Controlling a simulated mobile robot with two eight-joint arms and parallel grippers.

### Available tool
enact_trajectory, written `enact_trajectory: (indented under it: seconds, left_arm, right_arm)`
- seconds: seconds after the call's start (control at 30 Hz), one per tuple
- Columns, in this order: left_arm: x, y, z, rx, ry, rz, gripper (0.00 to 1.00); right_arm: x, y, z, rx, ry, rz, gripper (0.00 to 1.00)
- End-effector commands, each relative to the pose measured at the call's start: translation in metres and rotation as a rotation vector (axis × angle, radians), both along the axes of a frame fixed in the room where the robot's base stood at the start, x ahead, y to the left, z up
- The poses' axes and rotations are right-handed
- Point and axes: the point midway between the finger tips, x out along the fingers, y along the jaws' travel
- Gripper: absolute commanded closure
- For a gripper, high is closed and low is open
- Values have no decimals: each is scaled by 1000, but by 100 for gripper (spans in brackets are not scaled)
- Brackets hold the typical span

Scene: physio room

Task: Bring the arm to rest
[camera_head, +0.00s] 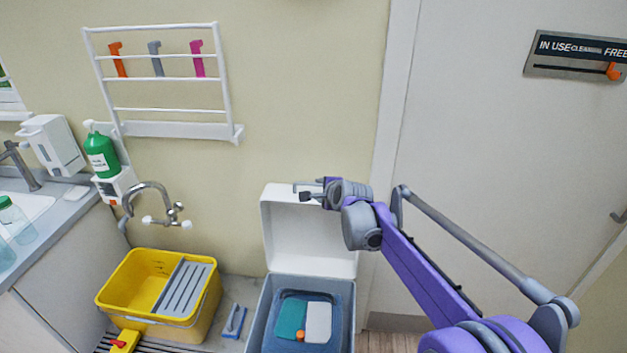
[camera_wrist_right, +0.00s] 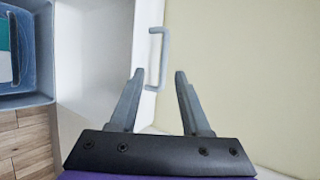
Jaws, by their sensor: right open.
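My right arm (camera_head: 430,265) comes in from the lower right in the head view, with purple and grey links. Its gripper (camera_head: 305,190) is in front of the raised white lid (camera_head: 310,240) of a box, near the lid's top edge. In the right wrist view the two grey fingers of the right gripper (camera_wrist_right: 158,75) are spread apart. A grey handle (camera_wrist_right: 155,60) on the lid shows between and beyond the fingertips, and nothing is held. Whether a finger touches the handle I cannot tell. My left gripper is not in view.
The open box (camera_head: 349,315) holds a blue tray with teal and white pieces. A yellow bucket (camera_head: 208,315) stands left of it, below a tap (camera_head: 150,195). A white wall rack (camera_head: 180,130) hangs above. A door (camera_head: 490,130) with a sign (camera_head: 580,55) is at right.

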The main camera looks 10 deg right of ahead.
Motion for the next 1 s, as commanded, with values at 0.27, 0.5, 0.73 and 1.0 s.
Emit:
enact_trajectory:
  seconds: [0.27, 0.5, 0.73, 1.0]
  left_arm:
    - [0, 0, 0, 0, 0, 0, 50]
    - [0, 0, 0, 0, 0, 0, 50]
    - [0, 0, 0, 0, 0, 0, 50]
    - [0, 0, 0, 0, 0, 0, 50]
  right_arm:
    - [-89, 4, 3, -292, 63, 206, 53]
    - [-227, 2, -23, -699, 155, 548, 53]
    - [-355, -6, -73, -1032, 234, 905, 53]
    - [-437, -16, -121, -1234, 281, 1177, 53]
